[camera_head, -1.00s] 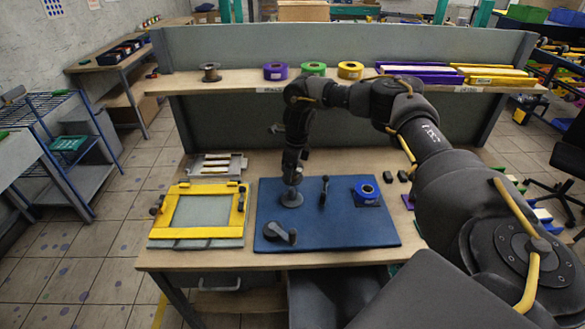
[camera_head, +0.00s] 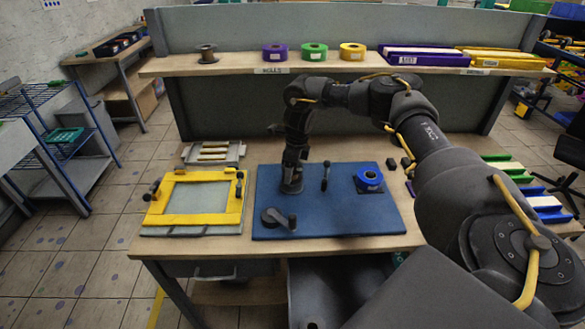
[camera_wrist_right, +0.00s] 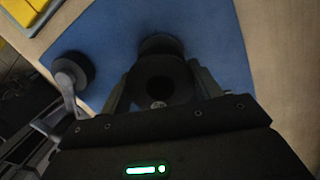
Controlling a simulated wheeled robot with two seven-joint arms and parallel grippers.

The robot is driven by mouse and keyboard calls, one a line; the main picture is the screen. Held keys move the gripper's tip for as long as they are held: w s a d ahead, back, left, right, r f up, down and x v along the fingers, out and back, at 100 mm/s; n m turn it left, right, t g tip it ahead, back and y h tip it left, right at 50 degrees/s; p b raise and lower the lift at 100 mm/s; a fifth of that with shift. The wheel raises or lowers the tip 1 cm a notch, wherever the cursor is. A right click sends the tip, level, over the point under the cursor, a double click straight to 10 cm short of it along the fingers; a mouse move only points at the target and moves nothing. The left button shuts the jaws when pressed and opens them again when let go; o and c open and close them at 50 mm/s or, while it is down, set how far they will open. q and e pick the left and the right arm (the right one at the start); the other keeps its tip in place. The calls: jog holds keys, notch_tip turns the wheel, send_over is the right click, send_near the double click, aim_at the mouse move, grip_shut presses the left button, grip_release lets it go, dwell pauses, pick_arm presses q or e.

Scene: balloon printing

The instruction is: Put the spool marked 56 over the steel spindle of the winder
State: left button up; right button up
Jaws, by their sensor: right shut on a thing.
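My right gripper (camera_head: 292,178) points down over the left part of the blue mat. In the right wrist view its fingers (camera_wrist_right: 160,92) are shut on a dark round spool (camera_wrist_right: 158,80) with a hole in its middle. A small pale metal spot shows below the hole. No number can be read on the spool. A dark round base (camera_head: 291,188) sits on the mat right under the gripper. The gripper hides most of the spindle area, so I cannot tell how far the spool is around a spindle. A grey crank piece (camera_head: 278,220) stands just in front. My left gripper is not in view.
A blue roll (camera_head: 368,180) and a small dark lever (camera_head: 325,177) stand on the blue mat (camera_head: 340,215), right of the gripper. A yellow frame (camera_head: 195,203) lies to the left. The shelf (camera_head: 235,65) behind carries a brown spool (camera_head: 207,52) and coloured rolls.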

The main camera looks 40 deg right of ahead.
jog(key=shift+f+b, duration=0.7)
jog(key=shift+f, duration=0.9)
jog(key=o, duration=1.1)
jog(key=shift+c, duration=0.2)
jog(key=r, duration=0.3)
jog(key=r+b, duration=0.1)
jog(key=r, duration=0.2)
jog(key=s+r, duration=0.1)
jog(key=r, duration=0.3)
jog(key=shift+d+r+b, duration=0.1)
jog(key=shift+d+b, duration=0.25)
jog(key=shift+s+r, duration=0.1)
jog(key=shift+r, duration=0.2)
